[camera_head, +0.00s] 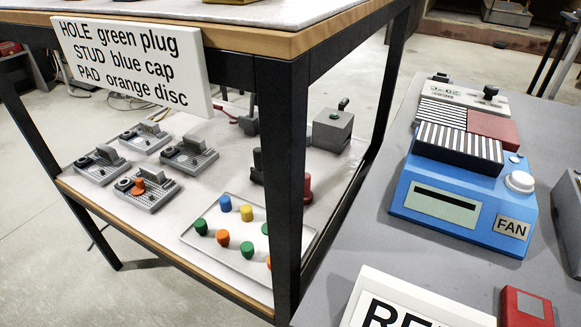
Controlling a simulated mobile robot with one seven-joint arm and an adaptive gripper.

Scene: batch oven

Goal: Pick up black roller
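A dark upright piece (258,165), possibly the black roller, stands on the lower shelf and is partly hidden behind the table's front leg. I cannot tell its full shape. A dark red cylindrical piece (308,188) shows just right of that leg. My gripper is not in view, so what it holds cannot be seen.
The lower shelf holds grey fixtures (188,157), a clear tray (215,259) of coloured caps and a grey box (333,131). Black table legs (282,175) and a sign (130,62) obstruct it. A blue FAN unit (462,205) stands on the right-hand grey table.

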